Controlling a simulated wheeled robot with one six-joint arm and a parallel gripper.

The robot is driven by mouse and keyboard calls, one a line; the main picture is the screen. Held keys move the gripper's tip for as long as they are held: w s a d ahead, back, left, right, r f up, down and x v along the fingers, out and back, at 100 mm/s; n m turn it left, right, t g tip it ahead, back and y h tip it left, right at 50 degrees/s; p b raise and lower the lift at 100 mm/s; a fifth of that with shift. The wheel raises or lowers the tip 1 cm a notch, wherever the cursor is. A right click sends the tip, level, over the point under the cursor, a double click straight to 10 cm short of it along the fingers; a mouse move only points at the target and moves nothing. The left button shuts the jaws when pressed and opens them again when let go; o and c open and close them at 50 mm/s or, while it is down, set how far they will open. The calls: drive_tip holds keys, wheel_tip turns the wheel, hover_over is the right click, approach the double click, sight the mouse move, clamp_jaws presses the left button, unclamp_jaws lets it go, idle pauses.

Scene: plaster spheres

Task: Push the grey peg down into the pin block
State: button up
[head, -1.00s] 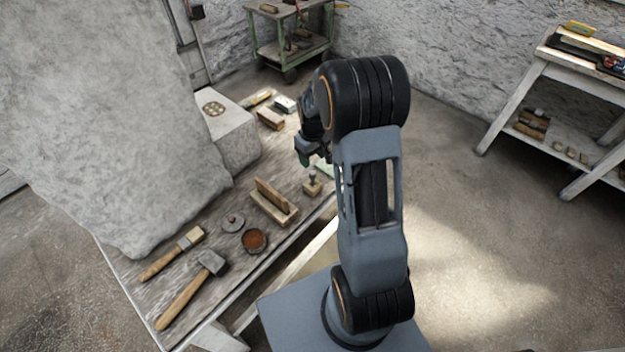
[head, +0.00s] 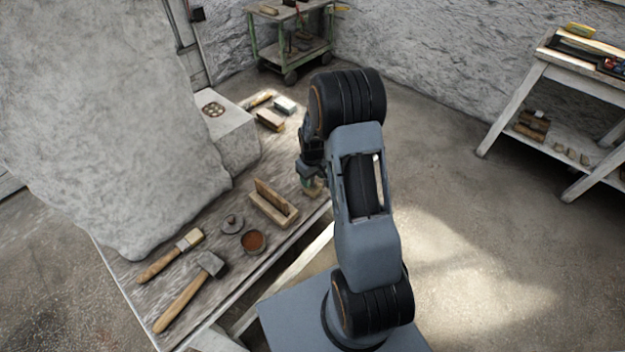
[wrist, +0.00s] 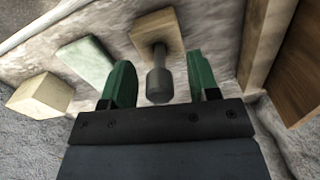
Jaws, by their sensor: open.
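The grey peg (wrist: 160,82) has a thick round head on a thinner shaft, and the shaft's other end meets the wooden pin block (wrist: 150,32). In the wrist view the peg's head lies between the green fingertips of my gripper (wrist: 162,82), with a gap on each side. My gripper is open and does not hold the peg. In the head view my gripper (head: 308,180) is over the pin block (head: 315,190), which is mostly hidden there. The peg cannot be made out in the head view.
A wooden piece with an upright board (head: 272,203) stands close beside the pin block. A pale green block (wrist: 86,62) and a cream block (wrist: 42,95) lie on the other side. A hammer (head: 190,293), a brush (head: 170,257) and a bowl (head: 253,241) are farther along the table.

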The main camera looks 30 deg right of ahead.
clamp_jaws()
idle(0.5)
drive_tip(key=shift+r, duration=0.1)
